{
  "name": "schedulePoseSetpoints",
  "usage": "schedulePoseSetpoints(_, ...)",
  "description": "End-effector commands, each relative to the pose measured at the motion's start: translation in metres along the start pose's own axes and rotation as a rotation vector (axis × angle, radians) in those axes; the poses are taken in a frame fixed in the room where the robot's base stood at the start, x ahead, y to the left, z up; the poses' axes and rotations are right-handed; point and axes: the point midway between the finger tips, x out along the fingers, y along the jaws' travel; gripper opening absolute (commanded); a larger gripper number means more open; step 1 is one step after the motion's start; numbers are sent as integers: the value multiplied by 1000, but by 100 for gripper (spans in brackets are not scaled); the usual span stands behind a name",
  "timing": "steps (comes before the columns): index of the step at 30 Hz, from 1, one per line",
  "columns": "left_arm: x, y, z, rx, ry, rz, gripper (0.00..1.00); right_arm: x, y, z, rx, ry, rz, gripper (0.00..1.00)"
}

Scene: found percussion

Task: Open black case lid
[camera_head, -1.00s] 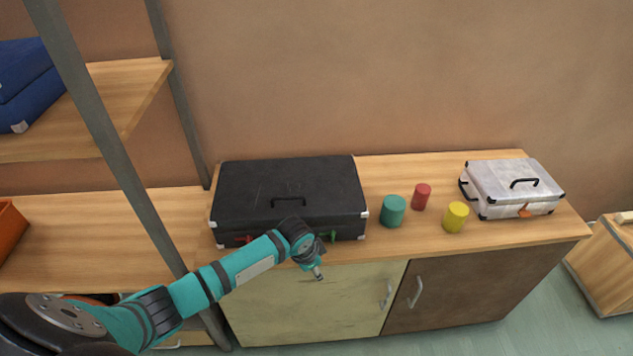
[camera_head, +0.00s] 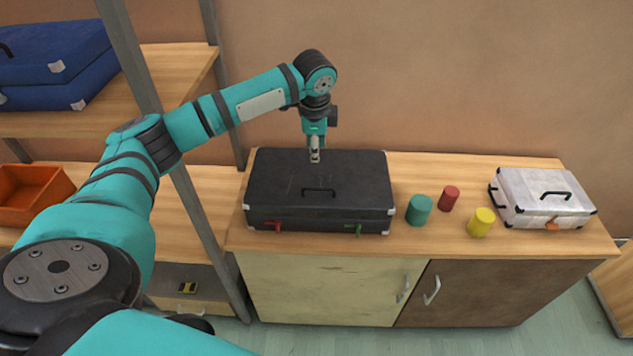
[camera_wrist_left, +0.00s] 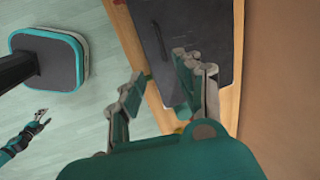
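The black case (camera_head: 320,175) lies flat on the cabinet top with its lid shut. It has a handle on the lid, a red latch (camera_head: 270,225) at front left and a green latch (camera_head: 352,229) at front right. The case also shows in the left wrist view (camera_wrist_left: 190,25). My left gripper (camera_head: 315,157) points down over the case's back edge; I cannot tell whether it touches. Its fingers stand apart and empty in the left wrist view (camera_wrist_left: 160,92). My right gripper (camera_wrist_left: 41,117) shows small at the lower left there, its fingers too small to read.
A green cylinder (camera_head: 419,210), a red one (camera_head: 449,199) and a yellow one (camera_head: 481,222) stand right of the case. A silver case (camera_head: 543,199) is farther right. A shelf post (camera_head: 222,90) rises left of the case. The wall is close behind.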

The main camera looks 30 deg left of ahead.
Motion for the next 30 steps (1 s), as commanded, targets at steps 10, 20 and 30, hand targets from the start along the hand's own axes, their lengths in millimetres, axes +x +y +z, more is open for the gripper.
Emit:
schedulePoseSetpoints(10,67,1,0,-2,-2,4,34,-14,1,-2,1,1,0,65)
schedulePoseSetpoints(20,136,1,-1,-2,-1,2,34,-23,1,-2,1,1,0,65)
schedulePoseSetpoints(30,168,0,-1,-1,1,0,34,-25,0,-3,0,1,0,65)
